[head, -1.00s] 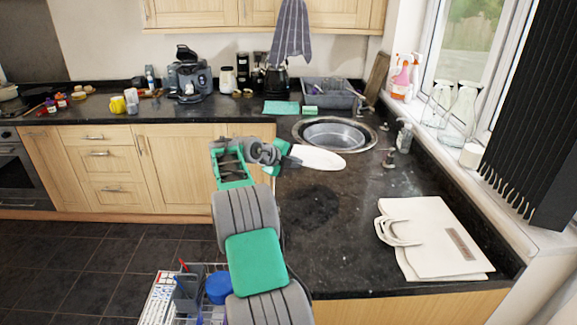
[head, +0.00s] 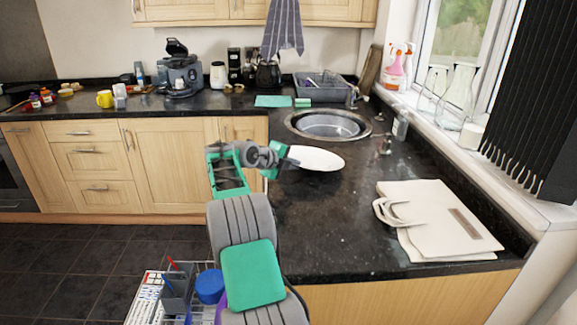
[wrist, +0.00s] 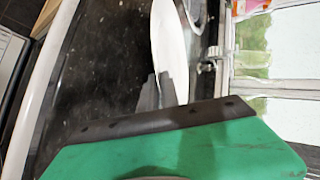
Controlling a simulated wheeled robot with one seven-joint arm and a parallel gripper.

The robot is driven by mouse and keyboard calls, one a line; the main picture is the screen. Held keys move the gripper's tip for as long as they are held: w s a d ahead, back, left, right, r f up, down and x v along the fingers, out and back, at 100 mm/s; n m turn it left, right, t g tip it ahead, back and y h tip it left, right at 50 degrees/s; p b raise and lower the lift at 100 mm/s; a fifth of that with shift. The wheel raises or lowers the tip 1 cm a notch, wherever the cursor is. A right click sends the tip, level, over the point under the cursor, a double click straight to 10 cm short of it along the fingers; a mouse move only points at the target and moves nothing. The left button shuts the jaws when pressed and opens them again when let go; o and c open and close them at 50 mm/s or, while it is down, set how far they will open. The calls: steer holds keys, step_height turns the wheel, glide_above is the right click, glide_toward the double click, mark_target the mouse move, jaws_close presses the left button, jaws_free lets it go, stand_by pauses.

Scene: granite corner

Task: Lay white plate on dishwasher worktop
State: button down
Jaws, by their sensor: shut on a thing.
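The white plate (head: 316,158) is held out over the dark worktop (head: 330,225), in front of the round sink. My gripper (head: 288,161) is shut on the plate's left edge in the head view. In the wrist view the white plate (wrist: 170,45) runs out from the grey fingers (wrist: 162,92), seen nearly edge-on. The plate appears close above the worktop, but I cannot tell whether it touches. The dishwasher is not clearly seen; wooden cabinet fronts show below the worktop.
The sink (head: 328,125) lies behind the plate. A cream bag (head: 440,222) lies flat at the right front. A soap bottle (head: 401,127) stands right of the sink. A dish rack (head: 325,88) and green cloth (head: 273,101) are at the back. The worktop between plate and bag is bare.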

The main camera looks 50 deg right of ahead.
stand_by(0.3)
steer(key=c, duration=1.2)
jaws_free()
steer(key=shift+f, duration=0.15)
steer(key=shift+o, duration=0.2)
steer(key=shift+a, duration=0.1)
steer(key=shift+b+v, duration=1.25)
steer(key=shift+v, duration=2.25)
